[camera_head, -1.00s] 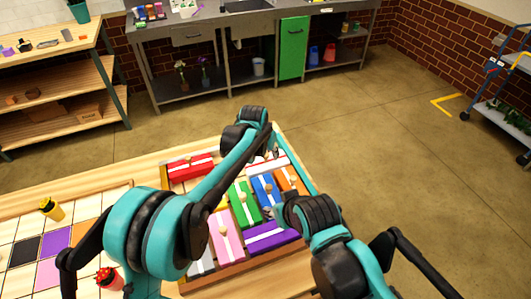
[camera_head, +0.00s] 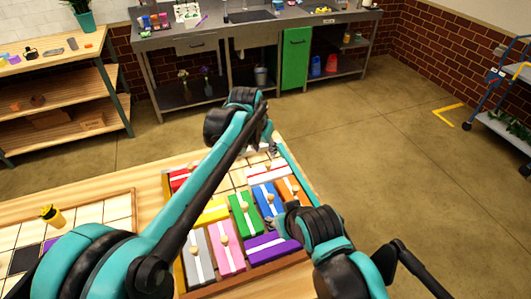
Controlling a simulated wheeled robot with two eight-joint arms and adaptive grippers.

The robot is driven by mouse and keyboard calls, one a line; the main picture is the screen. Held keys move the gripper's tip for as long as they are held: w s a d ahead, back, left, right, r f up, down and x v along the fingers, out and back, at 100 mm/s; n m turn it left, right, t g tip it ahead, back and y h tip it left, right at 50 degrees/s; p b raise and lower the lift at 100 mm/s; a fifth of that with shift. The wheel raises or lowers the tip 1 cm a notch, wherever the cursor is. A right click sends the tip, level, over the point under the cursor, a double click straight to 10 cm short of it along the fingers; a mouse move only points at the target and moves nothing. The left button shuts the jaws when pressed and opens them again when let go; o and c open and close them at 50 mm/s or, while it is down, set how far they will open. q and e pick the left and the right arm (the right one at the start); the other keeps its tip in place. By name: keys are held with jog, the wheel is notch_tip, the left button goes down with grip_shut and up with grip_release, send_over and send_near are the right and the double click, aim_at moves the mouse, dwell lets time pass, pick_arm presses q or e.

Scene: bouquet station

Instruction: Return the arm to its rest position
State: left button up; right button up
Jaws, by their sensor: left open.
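My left arm reaches up from the lower left and bends down over the far side of a wooden tray (camera_head: 170,222). My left gripper (camera_head: 270,149) is open above the tray's far edge, small and partly hidden by its own wrist; I see nothing held in it. My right arm comes in from the lower right. My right gripper (camera_head: 276,224) is low over the tray's right part, mostly hidden by its wrist, so its jaws cannot be read.
The tray holds several coloured blocks with knobs, including green (camera_head: 244,217), pink (camera_head: 227,250) and purple (camera_head: 272,247). Open floor lies beyond the table.

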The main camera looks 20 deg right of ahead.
pick_arm(q)
jog(key=shift+a+r, duration=0.1)
dwell(0.4)
jog(key=s+a+r+n+t, duration=0.1)
jog(key=s+a, duration=0.2)
jog(key=a, duration=0.5)
jog(key=s+a+r+n+y, duration=0.1)
jog(key=s+a+n, duration=0.1)
jog(key=a, duration=0.5)
jog(key=s+a+r+n+t, duration=0.1)
jog(key=s+a+r, duration=0.15)
jog(key=a, duration=0.55)
jog(key=s+a+f+n+t+y, duration=0.1)
jog(key=s+a+f+n, duration=0.1)
jog(key=s+a+f, duration=0.2)
jog(key=s+a+f+n+t+y, duration=0.1)
jog(key=s+a+f, duration=0.3)
jog(key=s+a, duration=0.6)
jog(key=shift+s+a+f+n, duration=0.4)
jog(key=shift+a+n, duration=0.2)
jog(key=shift+n, duration=0.2)
